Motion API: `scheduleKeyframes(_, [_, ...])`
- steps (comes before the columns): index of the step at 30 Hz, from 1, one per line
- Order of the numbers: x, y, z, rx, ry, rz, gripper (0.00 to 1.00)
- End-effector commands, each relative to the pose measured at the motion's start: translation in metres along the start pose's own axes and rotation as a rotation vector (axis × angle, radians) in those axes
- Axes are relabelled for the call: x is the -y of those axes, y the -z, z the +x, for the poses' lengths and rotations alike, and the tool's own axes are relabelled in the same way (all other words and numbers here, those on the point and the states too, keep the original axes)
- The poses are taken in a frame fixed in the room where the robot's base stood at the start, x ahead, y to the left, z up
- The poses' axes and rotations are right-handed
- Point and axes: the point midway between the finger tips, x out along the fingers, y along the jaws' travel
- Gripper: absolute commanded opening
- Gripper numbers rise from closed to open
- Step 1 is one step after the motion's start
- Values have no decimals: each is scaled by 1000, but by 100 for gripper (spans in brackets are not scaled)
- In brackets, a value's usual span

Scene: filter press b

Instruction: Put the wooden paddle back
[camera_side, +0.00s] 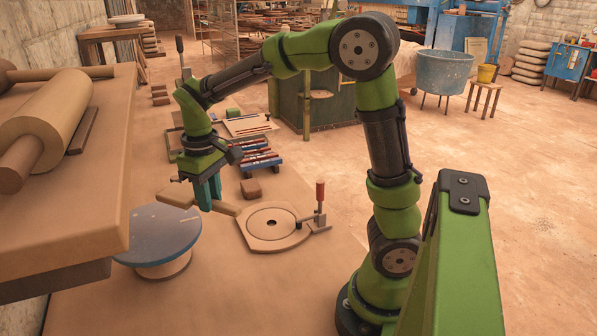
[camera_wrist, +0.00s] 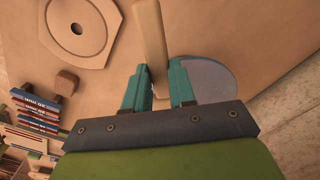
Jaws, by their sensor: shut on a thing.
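The wooden paddle (camera_side: 178,195) is a flat, light-brown piece with a handle stretching to the right. My gripper (camera_side: 207,192) is shut on it, with the teal fingers around its middle. The paddle appears held above the bench; I cannot tell its exact height. In the wrist view the paddle (camera_wrist: 151,35) runs up from between the teal fingers of my gripper (camera_wrist: 160,84). The part between the fingers is partly hidden. A round blue-grey disc (camera_side: 157,233) on a pale base stands below and left of the gripper; it also shows behind the fingers in the wrist view (camera_wrist: 212,78).
A wooden plate with a round recess (camera_side: 268,236) lies right of the gripper, beside a red-handled clamp (camera_side: 320,192). A raised shelf (camera_side: 95,205) with a large roller (camera_side: 50,118) stands left.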

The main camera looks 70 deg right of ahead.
Motion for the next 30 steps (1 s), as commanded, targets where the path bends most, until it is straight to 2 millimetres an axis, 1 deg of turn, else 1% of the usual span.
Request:
scheduleKeyframes(1, [7,-1,-4,-2,-1,-19,0])
scheduleKeyframes(2, [9,-1,-6,-2,-1,-24,0])
scheduleKeyframes(4, [7,-1,-7,0,-1,-17,0])
scheduleKeyframes(5, [3,-1,-6,1,-1,-6,0])
scheduleKeyframes(8, [-23,-1,0,1,-2,65,0])
scheduleKeyframes(11, [-64,-1,10,2,-2,180,0])
scheduleKeyframes(12, [-84,-2,14,3,-2,231,0])
scheduleKeyframes(14, [-114,-4,21,3,-2,308,0])
scheduleKeyframes(15, [-134,-7,25,3,-2,357,0])
scheduleKeyframes(17, [-164,-12,32,2,-2,427,0])
scheduleKeyframes(18, [-184,-17,37,3,-2,474,0])
scheduleKeyframes(20, [-214,-26,44,3,-2,542,0])
scheduleKeyframes(21, [-234,-34,49,3,-2,585,0])
scheduleKeyframes(24, [-278,-53,60,2,-1,680,0])
scheduleKeyframes(27, [-310,-70,70,1,-2,744,0])
scheduleKeyframes(30, [-332,-80,75,-1,-2,780,0])
